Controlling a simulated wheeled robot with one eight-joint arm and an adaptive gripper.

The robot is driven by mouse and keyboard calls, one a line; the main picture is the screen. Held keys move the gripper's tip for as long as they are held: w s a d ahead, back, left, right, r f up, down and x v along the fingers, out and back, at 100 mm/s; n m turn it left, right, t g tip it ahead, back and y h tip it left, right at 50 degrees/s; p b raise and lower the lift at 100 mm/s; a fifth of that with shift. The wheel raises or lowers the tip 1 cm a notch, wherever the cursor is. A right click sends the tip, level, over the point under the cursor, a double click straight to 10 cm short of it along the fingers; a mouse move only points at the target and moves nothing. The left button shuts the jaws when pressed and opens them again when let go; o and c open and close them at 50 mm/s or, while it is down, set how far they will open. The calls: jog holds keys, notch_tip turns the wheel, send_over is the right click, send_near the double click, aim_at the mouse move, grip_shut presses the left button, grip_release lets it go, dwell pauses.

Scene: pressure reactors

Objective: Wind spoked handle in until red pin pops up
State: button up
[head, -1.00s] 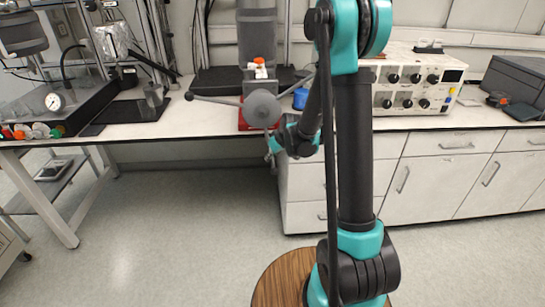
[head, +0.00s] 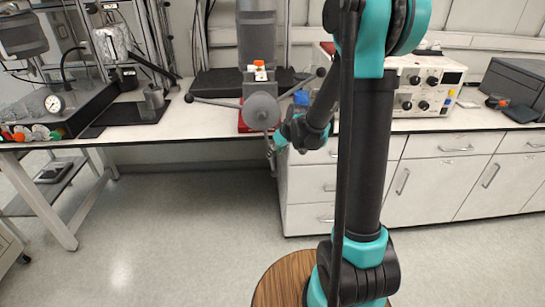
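The spoked handle has a grey round hub (head: 261,111) facing me at the front edge of the bench. One spoke reaches left to a dark knob, one reaches up and right to another, and a third points down toward my gripper. A red body (head: 243,119) shows behind the hub. An orange-red tip (head: 259,63) shows on the pale block above it; I cannot tell whether this is the red pin. My gripper (head: 272,147) is at the lower spoke, just below the hub. Its fingers are too small and partly hidden to show whether they grip the spoke.
A blue item (head: 301,97) stands right of the handle, close to my forearm. A white control box (head: 430,84) with black knobs is farther right on the bench (head: 180,123). A pressure gauge (head: 54,103) is at the left. The floor before the bench is clear.

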jog(key=shift+v, duration=3)
jog(key=s+d+f+m+h, duration=0.1)
jog(key=s+d+f+m, duration=0.2)
jog(key=s, duration=0.9)
jog(key=s+d+f+m+g+h, duration=0.1)
jog(key=s+d+f+m+h, duration=0.1)
jog(key=s+d, duration=0.5)
jog(key=s+m, duration=0.1)
jog(key=s, duration=0.5)
jog(key=shift+f+m, duration=0.3)
jog(key=shift+f, duration=0.05)
jog(key=shift+w, duration=0.1)
jog(key=w+a+r+n+y, duration=0.1)
jog(key=w+a+r+n, duration=0.2)
jog(key=w, duration=0.5)
jog(key=w+a+r+n, duration=0.1)
jog(key=w+a+r, duration=0.35)
jog(key=w, duration=0.45)
jog(key=w+a+r+n+y, duration=0.1)
jog(key=w+a+r+n, duration=0.2)
jog(key=w+r, duration=0.35)
jog(key=x, duration=1.9)
jog(key=shift+s+d+f, duration=0.1)
jog(key=shift+d, duration=0.2)
